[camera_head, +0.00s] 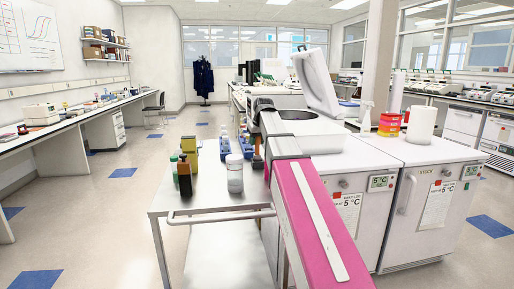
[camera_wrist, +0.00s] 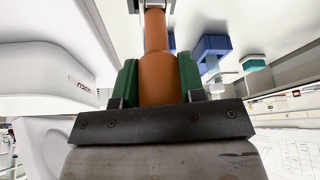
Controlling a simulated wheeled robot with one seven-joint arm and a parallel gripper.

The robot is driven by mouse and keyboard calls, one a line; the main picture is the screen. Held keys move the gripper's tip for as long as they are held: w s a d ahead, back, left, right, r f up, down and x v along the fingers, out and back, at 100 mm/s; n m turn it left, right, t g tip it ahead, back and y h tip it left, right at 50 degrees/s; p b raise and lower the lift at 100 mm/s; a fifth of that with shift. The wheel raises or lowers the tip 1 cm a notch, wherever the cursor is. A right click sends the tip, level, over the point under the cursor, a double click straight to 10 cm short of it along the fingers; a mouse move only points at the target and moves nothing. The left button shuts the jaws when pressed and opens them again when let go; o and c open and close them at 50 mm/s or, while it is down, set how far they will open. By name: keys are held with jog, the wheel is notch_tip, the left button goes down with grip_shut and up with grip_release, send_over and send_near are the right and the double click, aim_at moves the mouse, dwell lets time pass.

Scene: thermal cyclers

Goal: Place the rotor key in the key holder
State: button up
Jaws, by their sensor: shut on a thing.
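In the wrist view, my gripper (camera_wrist: 157,80) is shut on an orange-brown cylindrical handle, taken to be the rotor key (camera_wrist: 155,35). Green finger pads press on both sides of it. The handle narrows toward the top of the picture, where a grey metal part (camera_wrist: 151,4) shows at the edge. I cannot tell whether this is part of the key or of the key holder. In the head view, a small brown piece (camera_head: 258,162) shows beside my arm, which hides most of the gripper. I cannot clearly make out the key holder.
A metal cart (camera_head: 180,207) carries bottles, a white jar (camera_head: 235,174) and blue racks. To the right stands a white centrifuge (camera_head: 328,139) with its lid (camera_head: 316,82) raised, beside white fridge units (camera_head: 425,190). Its white casing also fills the left of the wrist view (camera_wrist: 45,75). The left floor is clear.

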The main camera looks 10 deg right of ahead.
aim_at(257, 154)
jog(key=shift+f, duration=1.45)
jog(key=shift+f, duration=0.15)
jog(key=o, duration=1.1)
jog(key=shift+c, duration=0.2)
jog(key=v, duration=1.2)
jog(key=shift+s, duration=0.1)
